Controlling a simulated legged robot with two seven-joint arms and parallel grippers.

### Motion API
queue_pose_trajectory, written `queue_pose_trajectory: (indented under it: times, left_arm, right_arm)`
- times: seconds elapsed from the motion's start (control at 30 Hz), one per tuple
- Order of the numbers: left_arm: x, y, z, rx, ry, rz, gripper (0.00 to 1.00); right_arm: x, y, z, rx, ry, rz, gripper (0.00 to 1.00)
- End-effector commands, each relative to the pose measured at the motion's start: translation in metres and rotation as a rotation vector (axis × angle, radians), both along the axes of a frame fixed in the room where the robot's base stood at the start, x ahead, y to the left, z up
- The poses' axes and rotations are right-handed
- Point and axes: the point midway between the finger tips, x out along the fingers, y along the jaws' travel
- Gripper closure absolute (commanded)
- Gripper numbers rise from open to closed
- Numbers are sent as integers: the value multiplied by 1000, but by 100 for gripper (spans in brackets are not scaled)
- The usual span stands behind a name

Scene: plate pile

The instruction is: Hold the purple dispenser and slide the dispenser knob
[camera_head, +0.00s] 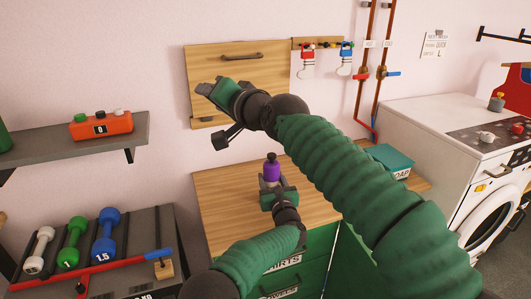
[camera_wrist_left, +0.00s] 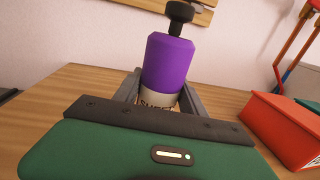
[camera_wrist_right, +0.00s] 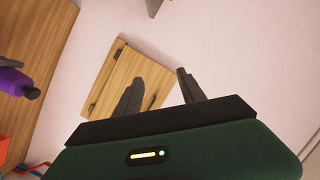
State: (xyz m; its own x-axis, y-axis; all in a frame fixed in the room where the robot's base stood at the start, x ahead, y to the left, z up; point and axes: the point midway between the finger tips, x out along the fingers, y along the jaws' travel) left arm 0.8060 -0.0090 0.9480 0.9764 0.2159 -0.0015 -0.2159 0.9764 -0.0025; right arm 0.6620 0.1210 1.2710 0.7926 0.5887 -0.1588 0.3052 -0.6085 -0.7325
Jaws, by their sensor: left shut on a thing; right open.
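The purple dispenser (camera_head: 272,170) stands upright on the wooden counter. Its black knob (camera_wrist_left: 180,14) sits on a thin stem on top. My left gripper (camera_head: 272,186) is shut around the dispenser's lower, pale labelled part, with one finger on each side in the left wrist view (camera_wrist_left: 160,98). The dispenser also shows at the left edge of the right wrist view (camera_wrist_right: 12,82). My right gripper (camera_head: 207,90) is raised above and left of the dispenser, in front of the wall board. It is open and empty, its fingers apart in the right wrist view (camera_wrist_right: 158,80).
The wooden counter (camera_head: 215,190) has bare room left of the dispenser. A red box (camera_wrist_left: 275,128) stands right of it. A wooden board (camera_head: 235,62) hangs behind my right gripper. A shelf (camera_head: 125,130) and a dumbbell rack (camera_head: 150,225) are left; a washing machine (camera_head: 430,110) is right.

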Motion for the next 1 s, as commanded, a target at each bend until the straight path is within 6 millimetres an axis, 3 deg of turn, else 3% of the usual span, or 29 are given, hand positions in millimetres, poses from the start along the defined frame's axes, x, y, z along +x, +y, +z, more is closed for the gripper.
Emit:
queue_pose_trajectory:
  times: [0.03, 0.1, 0.2, 0.3, 0.43, 0.63, 0.8, 1.0]
  left_arm:
    - [0, 0, 1, 0, -2, 1, 100]
    - [0, 0, 1, 1, -3, 1, 100]
    - [-1, 0, 1, 0, -2, 0, 100]
    - [-2, 0, 2, 0, -2, 0, 100]
    - [-1, 0, 2, 0, -2, 0, 100]
    - [-1, 0, 2, 1, -3, 0, 100]
    - [-1, 1, 2, 0, -3, 0, 100]
    - [-1, 1, 2, 0, -3, 1, 100]
  right_arm:
    - [14, -15, -35, 80, 134, -15, 53]
    - [24, -31, -78, 230, 333, -32, 53]
    - [33, -58, -130, 488, 614, -65, 53]
    - [40, -88, -168, 788, 869, -102, 53]
    - [53, -136, -197, 1223, 1128, -142, 53]
    - [71, -211, -213, 1768, 1301, -154, 53]
    - [78, -190, -234, 1818, 1404, -126, 53]
    - [101, -166, -235, 1815, 1408, -122, 53]
